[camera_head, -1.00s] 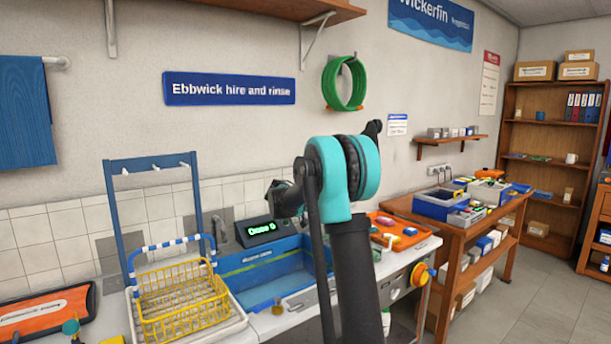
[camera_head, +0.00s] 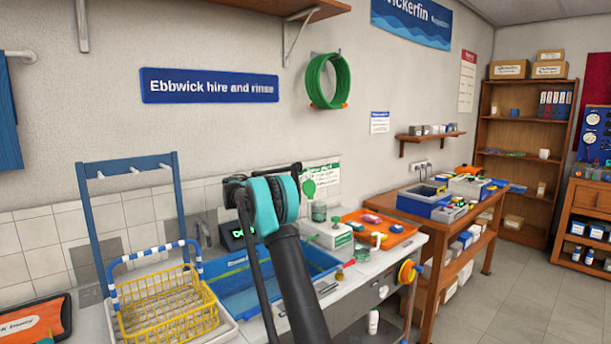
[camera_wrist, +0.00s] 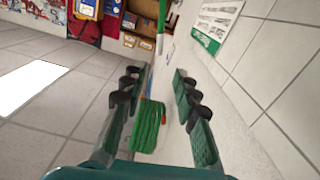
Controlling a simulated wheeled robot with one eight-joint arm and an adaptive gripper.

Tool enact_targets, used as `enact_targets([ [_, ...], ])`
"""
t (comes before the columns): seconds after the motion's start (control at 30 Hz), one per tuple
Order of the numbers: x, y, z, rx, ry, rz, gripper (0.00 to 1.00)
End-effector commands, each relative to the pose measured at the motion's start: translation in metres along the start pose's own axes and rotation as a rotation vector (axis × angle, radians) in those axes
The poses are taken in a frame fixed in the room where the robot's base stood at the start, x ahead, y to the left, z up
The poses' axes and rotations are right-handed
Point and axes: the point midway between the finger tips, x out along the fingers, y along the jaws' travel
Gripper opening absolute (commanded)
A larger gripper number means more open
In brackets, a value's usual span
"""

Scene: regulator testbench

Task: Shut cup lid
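I cannot make out a cup lid for certain. A small greenish, see-through jar or cup (camera_head: 319,211) stands at the back of the counter, right of my arm. A white box with a green knob (camera_head: 335,236) stands in front of it. My gripper (camera_head: 234,190) is raised over the back of the blue sink, small and dark and partly hidden by my own arm. In the wrist view, its two fingers (camera_wrist: 160,92) are wide apart with nothing between them. The green coil (camera_wrist: 148,125) shows beyond them.
A yellow wire basket (camera_head: 168,310) stands left of the blue sink (camera_head: 222,287). An orange tray (camera_head: 392,236) with small items lies right of the white box. A wooden table (camera_head: 425,225) with bins stands further right. Open floor (camera_head: 530,290) lies at right.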

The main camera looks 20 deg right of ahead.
Motion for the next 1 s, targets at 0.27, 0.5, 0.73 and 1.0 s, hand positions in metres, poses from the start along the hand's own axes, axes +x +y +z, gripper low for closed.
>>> enact_targets([
  [0.27,0.057,0.001,0.0,-0.001,-0.001,0.002,0.3],
  [0.5,0.1,0.001,0.001,-0.001,-0.001,0.002,0.3],
  [0.73,0.121,0.0,0.0,-0.001,-0.001,0.001,0.3],
  [1.0,0.124,0.0,0.0,-0.001,-0.001,0.0,0.3],
])
